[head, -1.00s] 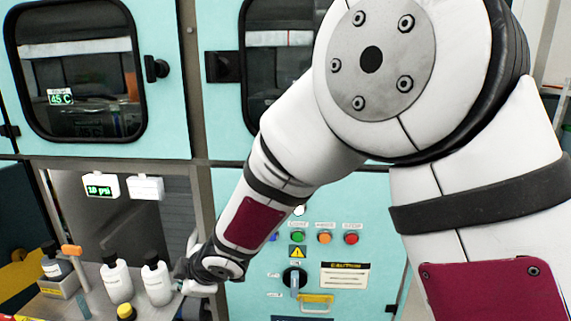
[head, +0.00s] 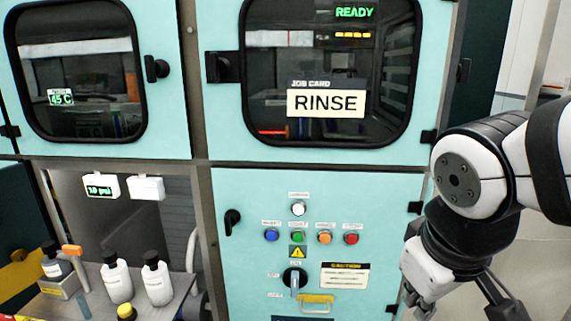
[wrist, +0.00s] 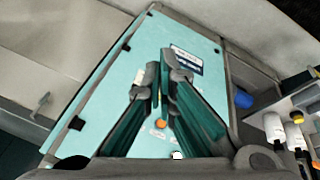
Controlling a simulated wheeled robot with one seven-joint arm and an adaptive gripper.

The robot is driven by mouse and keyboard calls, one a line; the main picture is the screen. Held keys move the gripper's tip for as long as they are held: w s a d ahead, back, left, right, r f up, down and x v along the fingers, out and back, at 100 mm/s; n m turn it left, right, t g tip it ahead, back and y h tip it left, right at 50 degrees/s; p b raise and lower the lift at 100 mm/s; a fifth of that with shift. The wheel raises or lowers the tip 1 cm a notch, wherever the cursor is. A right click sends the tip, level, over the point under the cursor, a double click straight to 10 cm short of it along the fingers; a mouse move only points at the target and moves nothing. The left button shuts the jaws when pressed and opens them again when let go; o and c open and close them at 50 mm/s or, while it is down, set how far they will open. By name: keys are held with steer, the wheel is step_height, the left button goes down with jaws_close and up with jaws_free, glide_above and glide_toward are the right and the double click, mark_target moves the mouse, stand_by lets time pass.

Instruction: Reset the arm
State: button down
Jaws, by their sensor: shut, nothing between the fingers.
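My arm is folded at the right side of the head view, clear of the cabinet front. My gripper (wrist: 162,68) is shut and empty in the wrist view, its two dark green fingers running together toward the tips. In the head view only part of my gripper (head: 503,303) shows at the lower right, cut off by the bottom edge. Behind the fingers in the wrist view is a teal cabinet panel (wrist: 190,85), seen tilted. Nothing visible touches the fingers.
The teal control panel (head: 250,275) carries several coloured buttons and a rotary switch (head: 294,278). Above it a window shows a RINSE card (head: 326,103) and a READY display (head: 354,12). White bottles (head: 117,282) stand on a bench at lower left.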

steer(key=s+m+g+y, duration=0.15)
steer(key=s+m, duration=0.25)
steer(key=s, duration=1)
step_height(320, 180, up, 14)
steer(key=d+t+p, duration=0.1)
steer(key=t+p, duration=0.1)
steer(key=p, duration=1.1)
steer(key=shift+w+d+f, duration=0.15)
steer(key=shift+w, duration=0.2)
